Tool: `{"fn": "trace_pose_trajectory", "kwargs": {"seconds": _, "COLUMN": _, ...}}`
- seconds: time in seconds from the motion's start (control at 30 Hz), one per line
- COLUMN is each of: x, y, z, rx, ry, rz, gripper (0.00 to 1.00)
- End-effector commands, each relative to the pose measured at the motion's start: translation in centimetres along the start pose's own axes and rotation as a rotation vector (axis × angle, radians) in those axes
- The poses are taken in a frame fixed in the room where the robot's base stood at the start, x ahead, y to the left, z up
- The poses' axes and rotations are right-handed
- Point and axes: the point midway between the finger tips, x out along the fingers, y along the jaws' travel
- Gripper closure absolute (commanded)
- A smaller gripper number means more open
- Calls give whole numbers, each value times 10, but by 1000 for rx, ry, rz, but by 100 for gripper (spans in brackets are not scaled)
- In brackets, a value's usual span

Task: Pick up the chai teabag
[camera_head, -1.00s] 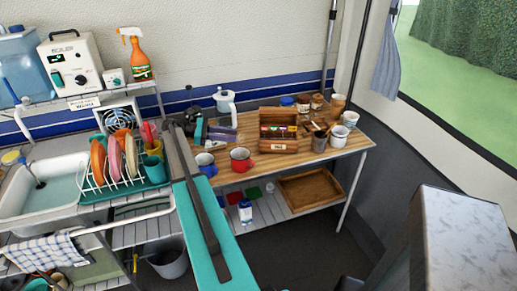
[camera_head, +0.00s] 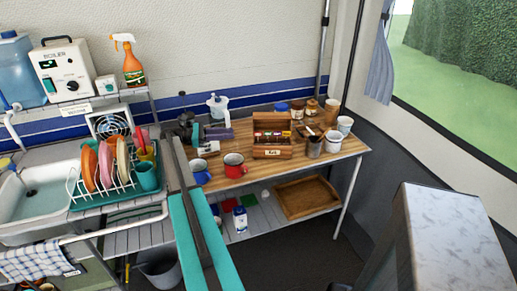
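A wooden tea box (camera_head: 272,153) with a label on its front stands on the wooden worktop (camera_head: 310,165). Several small coloured teabag packets (camera_head: 268,134) stand in its slots. The picture is too small to tell which one is chai. My teal and dark arm rises from the bottom edge, left of centre. My gripper (camera_head: 215,140) seems to be at its far end, above the worktop and left of the tea box, apart from it. Its fingers are small and blend with the things behind, so whether it is open or shut is unclear. I see no teabag in it.
A blue mug (camera_head: 201,172) and a red mug (camera_head: 234,166) stand between my arm and the tea box. Jars (camera_head: 297,110) and cups (camera_head: 344,125) crowd the right. A dish rack (camera_head: 115,188) and sink (camera_head: 40,197) lie left. A tray (camera_head: 305,197) sits on the lower shelf.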

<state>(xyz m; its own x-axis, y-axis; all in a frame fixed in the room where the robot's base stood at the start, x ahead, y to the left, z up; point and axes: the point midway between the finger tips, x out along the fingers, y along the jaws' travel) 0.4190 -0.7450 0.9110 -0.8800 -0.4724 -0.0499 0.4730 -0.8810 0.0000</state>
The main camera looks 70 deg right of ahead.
Motion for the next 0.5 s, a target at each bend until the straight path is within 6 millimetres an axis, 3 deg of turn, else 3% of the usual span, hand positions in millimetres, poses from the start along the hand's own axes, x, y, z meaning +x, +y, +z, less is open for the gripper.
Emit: {"fn": "trace_pose_trajectory", "kwargs": {"seconds": 0.5, "x": 67, "y": -1, "z": 0, "rx": -1, "ry": 0, "rz": -1, "gripper": 74}}
